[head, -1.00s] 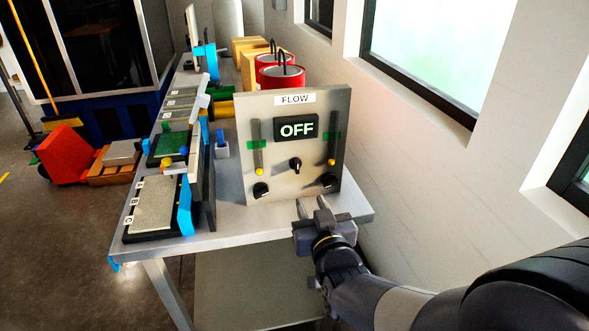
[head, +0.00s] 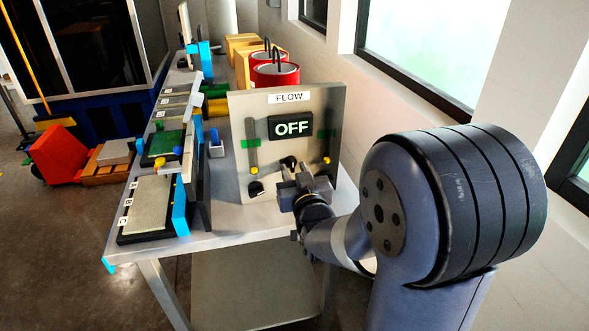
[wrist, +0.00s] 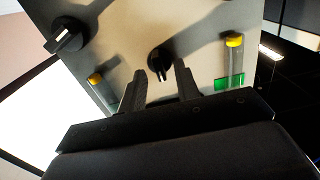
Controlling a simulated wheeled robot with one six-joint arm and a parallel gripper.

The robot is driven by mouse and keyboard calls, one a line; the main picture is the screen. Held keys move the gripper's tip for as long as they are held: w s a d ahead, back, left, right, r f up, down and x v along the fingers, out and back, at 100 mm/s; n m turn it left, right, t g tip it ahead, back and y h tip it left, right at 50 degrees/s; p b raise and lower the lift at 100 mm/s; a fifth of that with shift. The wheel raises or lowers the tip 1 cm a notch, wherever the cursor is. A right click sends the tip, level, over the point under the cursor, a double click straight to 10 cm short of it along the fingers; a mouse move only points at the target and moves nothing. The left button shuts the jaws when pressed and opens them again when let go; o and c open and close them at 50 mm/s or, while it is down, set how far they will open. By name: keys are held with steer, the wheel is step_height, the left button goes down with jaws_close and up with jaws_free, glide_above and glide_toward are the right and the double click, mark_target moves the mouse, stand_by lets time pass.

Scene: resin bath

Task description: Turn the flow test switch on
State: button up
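The grey FLOW panel (head: 235,120) stands upright on the bench, and its display (head: 291,126) reads OFF. A black centre knob (head: 289,162) sits below the display; it also shows in the wrist view (wrist: 160,62). My gripper (head: 298,176) is in front of the panel's lower middle. In the wrist view its two fingers (wrist: 160,72) are apart, with the centre knob's pointer in line between their tips; I cannot tell whether they touch it. A lower-left knob (head: 255,188) is visible in the head view. The lower-right knob is hidden there by my gripper; a corner knob (wrist: 68,36) shows in the wrist view.
Two sliders with yellow ends (head: 254,170) (head: 326,160) and green marks flank the display. Red cans (head: 275,75) stand behind the panel. Trays (head: 152,205) and a blue part (head: 215,147) lie to the left on the metal bench (head: 225,222). A wall with windows is at right.

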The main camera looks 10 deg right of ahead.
steer(key=shift+w, duration=0.35)
steer(key=shift+c, duration=0.2)
jaws_close()
